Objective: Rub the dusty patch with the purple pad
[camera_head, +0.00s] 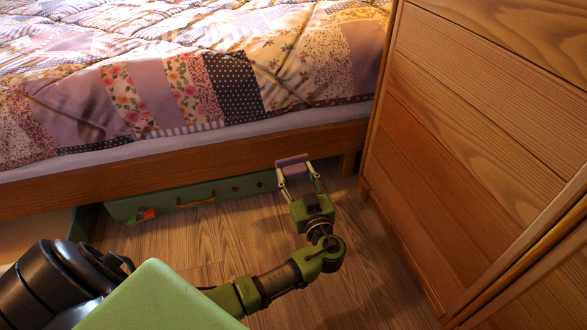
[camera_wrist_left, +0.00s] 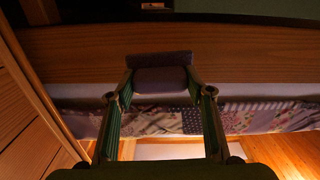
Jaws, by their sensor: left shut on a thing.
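The purple pad (camera_head: 292,160) is held between the fingertips of my left gripper (camera_head: 298,173), in front of the wooden bed rail (camera_head: 235,156). In the left wrist view the pad (camera_wrist_left: 160,58) spans both fingertips of my left gripper (camera_wrist_left: 161,78), with the wooden rail behind it. I cannot tell whether the pad touches the rail. I cannot make out a dusty patch in either view. My right gripper is not in view.
A bed with a patchwork quilt (camera_head: 180,80) fills the back. A green case (camera_head: 190,197) lies under the bed. A wooden cabinet (camera_head: 450,150) stands close on the right. Wooden floor (camera_head: 240,248) is open around my left arm.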

